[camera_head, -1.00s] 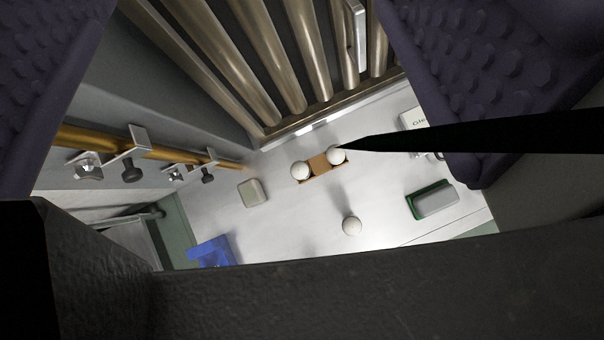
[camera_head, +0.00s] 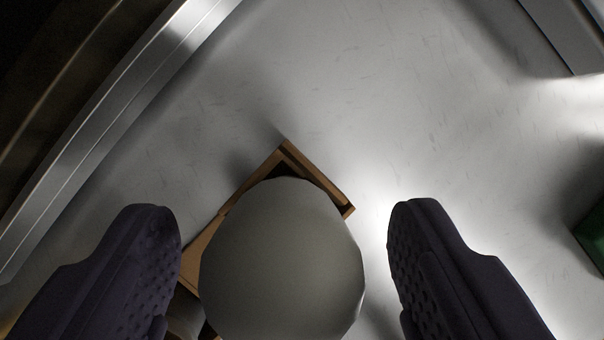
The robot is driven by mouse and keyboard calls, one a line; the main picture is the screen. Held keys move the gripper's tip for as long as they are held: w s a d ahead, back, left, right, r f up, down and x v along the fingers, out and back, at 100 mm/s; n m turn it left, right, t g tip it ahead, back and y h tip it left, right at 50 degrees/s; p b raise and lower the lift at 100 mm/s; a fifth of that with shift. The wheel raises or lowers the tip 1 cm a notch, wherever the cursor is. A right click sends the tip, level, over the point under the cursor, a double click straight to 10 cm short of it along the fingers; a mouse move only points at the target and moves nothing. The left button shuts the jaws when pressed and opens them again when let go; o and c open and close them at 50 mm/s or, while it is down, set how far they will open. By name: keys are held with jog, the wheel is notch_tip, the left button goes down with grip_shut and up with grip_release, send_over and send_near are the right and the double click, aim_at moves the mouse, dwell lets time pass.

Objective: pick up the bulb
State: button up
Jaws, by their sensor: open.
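A large whitish bulb (camera_head: 282,262) fills the lower middle of the view, its rounded top toward me. It sits at a brown cardboard holder (camera_head: 318,180), whose corner shows behind it. My gripper (camera_head: 284,235) is open, with one dark padded finger on each side of the bulb. A small gap shows between the bulb and the left finger, and a wider one on the right. Part of another pale round thing (camera_head: 185,315) shows low on the left, mostly hidden by the bulb and the left finger.
The pale work surface (camera_head: 320,80) is clear above the holder. A metal rail (camera_head: 110,125) runs along the upper left. A green-edged object (camera_head: 592,235) is cut off at the right edge. A grey metal edge (camera_head: 570,35) stands at the upper right.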

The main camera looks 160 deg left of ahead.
jog(key=b+x, duration=0.1)
jog(key=x, duration=0.2)
jog(key=shift+f, duration=0.15)
jog(key=shift+c, duration=0.5)
jog(key=c, duration=1)
jog(key=shift+o, duration=0.2)
